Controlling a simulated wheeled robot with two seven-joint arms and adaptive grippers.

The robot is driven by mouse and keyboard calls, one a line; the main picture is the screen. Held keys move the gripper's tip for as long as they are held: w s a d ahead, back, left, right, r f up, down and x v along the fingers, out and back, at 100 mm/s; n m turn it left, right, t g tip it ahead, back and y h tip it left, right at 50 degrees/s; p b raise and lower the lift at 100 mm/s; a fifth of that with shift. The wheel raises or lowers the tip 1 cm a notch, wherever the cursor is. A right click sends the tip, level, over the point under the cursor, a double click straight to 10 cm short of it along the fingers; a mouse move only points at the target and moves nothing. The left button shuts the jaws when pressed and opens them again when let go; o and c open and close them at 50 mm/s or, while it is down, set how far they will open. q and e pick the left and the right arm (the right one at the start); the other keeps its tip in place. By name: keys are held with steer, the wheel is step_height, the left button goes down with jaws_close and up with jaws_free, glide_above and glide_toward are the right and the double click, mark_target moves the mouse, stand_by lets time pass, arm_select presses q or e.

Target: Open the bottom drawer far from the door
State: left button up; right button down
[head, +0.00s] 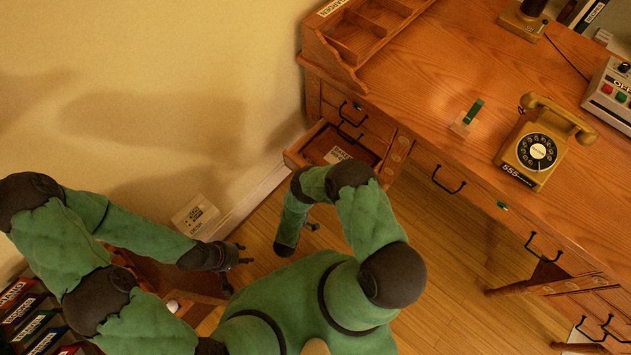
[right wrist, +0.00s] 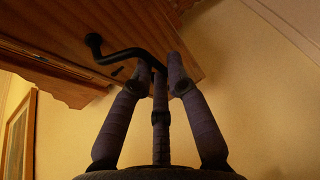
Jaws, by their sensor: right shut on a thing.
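The wooden desk (head: 445,65) has a left drawer stack against the wall and black handles. One left-stack drawer (head: 322,143) stands pulled out with a labelled thing inside. In the right wrist view my right gripper (right wrist: 174,72) is shut on a black bent drawer handle (right wrist: 122,54) on a wooden drawer front (right wrist: 185,45). Which drawer this handle belongs to I cannot tell; in the head view my right arm hides most of that gripper and the lower drawers. My left gripper (head: 240,255) is open and empty, low and left of the desk. No door is in view.
A yellow telephone (head: 540,145), a small green-topped object (head: 467,117) and a grey device with buttons (head: 610,92) are on the desktop. A wall plate (head: 195,215) is low on the wall. Labelled spines (head: 30,320) stand at lower left. Bare floor (head: 440,240) lies before the desk.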

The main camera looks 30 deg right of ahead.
steer(key=shift+s+a, duration=0.3)
steer(key=shift+a, duration=0.4)
steer(key=shift+s+a, duration=0.35)
steer(key=shift+a, duration=0.4)
steer(key=shift+s+a, duration=0.3)
steer(key=shift+a, duration=0.4)
steer(key=c, duration=1.5)
jaws_free()
steer(key=shift+o, duration=0.2)
